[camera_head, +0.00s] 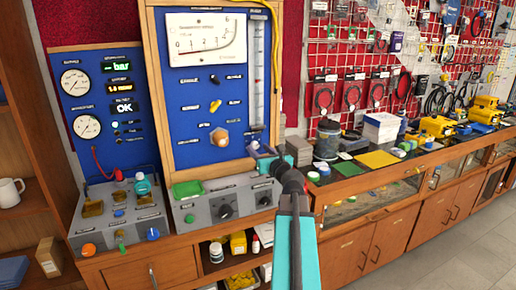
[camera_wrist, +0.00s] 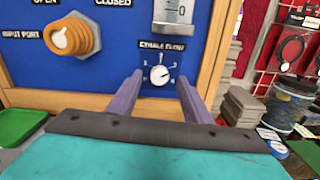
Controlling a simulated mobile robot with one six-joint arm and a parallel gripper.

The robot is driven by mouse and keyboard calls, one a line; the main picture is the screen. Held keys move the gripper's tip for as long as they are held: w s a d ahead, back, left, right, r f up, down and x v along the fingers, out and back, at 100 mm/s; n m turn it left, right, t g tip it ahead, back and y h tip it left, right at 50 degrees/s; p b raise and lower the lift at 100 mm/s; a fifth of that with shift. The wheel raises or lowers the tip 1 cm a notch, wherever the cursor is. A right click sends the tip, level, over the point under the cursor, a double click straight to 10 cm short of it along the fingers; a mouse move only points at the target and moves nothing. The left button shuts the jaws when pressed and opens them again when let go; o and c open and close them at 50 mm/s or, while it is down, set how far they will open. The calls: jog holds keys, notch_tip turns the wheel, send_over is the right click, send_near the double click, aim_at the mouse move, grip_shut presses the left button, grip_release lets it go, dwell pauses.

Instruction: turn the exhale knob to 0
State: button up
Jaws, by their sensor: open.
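My gripper (camera_wrist: 158,80) is open, with one purple finger on each side of the knob in the picture. I cannot tell whether the fingers reach it; nothing is held.
A copper-coloured input port (camera_wrist: 72,38) sticks out left of the knob. The flow tube (camera_wrist: 177,10) is above it, and the panel's wooden frame (camera_wrist: 222,45) is close on the right. A grey control box (camera_head: 226,203) with a green tray (camera_head: 188,189) stands below.

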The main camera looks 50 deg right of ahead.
jog(key=shift+x, duration=0.8)
jog(key=c, duration=1.1)
jog(key=shift+o, duration=0.2)
